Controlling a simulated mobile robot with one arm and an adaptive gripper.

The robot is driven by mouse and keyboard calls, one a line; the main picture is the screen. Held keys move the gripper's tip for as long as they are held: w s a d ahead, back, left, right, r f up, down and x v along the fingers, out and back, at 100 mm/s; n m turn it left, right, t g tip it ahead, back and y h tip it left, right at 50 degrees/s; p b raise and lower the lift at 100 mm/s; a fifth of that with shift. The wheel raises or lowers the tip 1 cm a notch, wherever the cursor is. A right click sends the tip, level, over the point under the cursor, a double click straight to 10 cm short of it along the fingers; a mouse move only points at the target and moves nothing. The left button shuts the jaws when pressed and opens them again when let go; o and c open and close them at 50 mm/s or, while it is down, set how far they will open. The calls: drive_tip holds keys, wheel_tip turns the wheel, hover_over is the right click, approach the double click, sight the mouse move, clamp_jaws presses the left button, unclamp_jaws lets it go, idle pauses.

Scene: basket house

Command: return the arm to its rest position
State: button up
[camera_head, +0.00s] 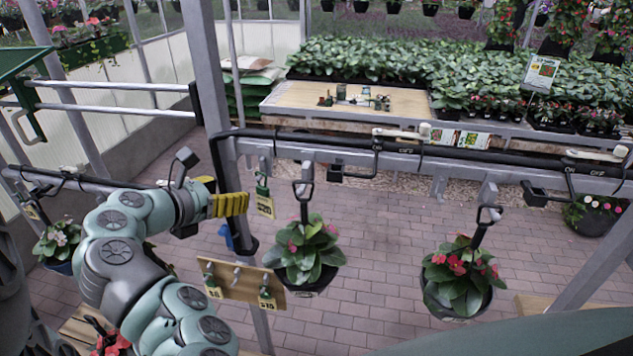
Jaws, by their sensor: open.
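My arm rises from the bottom left, and its links bend up toward the grey post. My gripper (232,204) is at the end of the arm, with yellow fingers pointing right, just in front of the post. Nothing shows between the fingers. The gripper is seen from the side, so the gap between the fingers is hard to make out. A yellow tag (264,205) hangs just right of the fingertips; I cannot tell if they touch.
A wooden board (240,284) with hooks is below my gripper. A potting table (300,97) with plants stands behind. The brick floor (390,220) between the hanging pots is clear.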

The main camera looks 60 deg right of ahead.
drive_tip(key=shift+a+r, duration=0.15)
drive_tip(key=shift+a, duration=0.3)
